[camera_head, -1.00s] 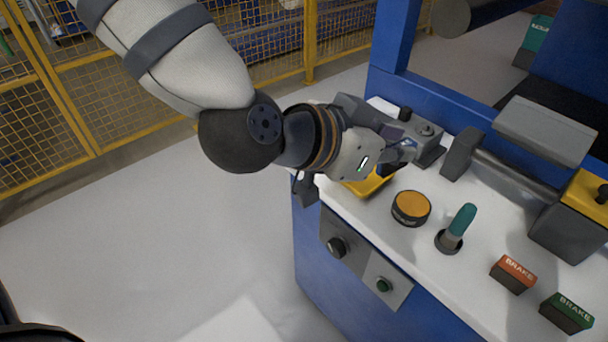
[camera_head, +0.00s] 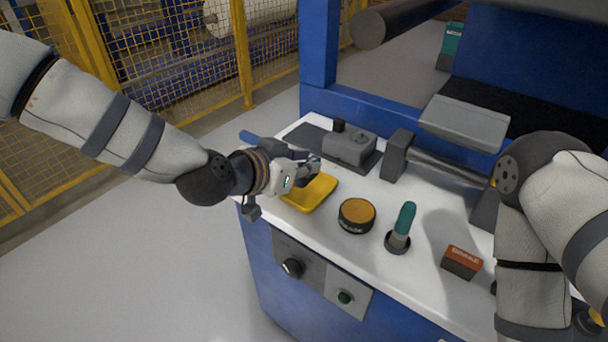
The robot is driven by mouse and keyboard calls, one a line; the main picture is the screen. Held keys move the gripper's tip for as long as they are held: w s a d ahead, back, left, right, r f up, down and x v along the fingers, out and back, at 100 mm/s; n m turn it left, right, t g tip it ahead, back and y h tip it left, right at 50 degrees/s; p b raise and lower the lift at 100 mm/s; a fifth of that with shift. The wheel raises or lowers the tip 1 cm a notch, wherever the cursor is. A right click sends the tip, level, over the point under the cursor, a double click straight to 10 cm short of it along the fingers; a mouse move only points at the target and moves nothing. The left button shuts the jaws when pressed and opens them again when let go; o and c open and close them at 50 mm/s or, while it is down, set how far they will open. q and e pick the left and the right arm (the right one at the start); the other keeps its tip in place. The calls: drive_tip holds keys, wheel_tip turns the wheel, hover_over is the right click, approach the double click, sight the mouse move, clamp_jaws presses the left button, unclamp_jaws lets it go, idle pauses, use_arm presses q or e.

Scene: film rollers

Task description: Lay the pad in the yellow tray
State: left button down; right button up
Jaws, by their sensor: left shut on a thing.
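The yellow tray (camera_head: 318,192) lies on the white top of the blue machine, near its left edge. My left gripper (camera_head: 312,166) is at the tray's far left side, its fingers over or just beyond the rim. It is shut on a small dark thing that its own fingers mostly hide. I cannot tell for certain that this is the pad, nor whether it touches the tray. The visible tray floor looks empty.
Right of the tray stand a round orange-topped tin (camera_head: 357,215), a teal-handled tool (camera_head: 402,226) in a holder and a red BRAKE block (camera_head: 462,261). A grey box with a knob (camera_head: 349,148) stands behind the tray. A blue bar (camera_head: 262,140) shows behind my left wrist.

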sight(298, 179)
use_arm(q)
drive_tip(key=shift+w+f+b, duration=0.15)
drive_tip(key=shift+w+f, duration=0.05)
drive_tip(key=shift+f, duration=0.75)
drive_tip(key=shift+w+f+b, duration=0.15)
drive_tip(key=shift+f, duration=0.8)
drive_tip(key=c, duration=1.5)
unclamp_jaws()
drive_tip(key=shift+c, duration=0.2)
use_arm(e)
drive_tip(key=shift+s+f, duration=0.45)
use_arm(q)
drive_tip(key=shift+r, duration=0.15)
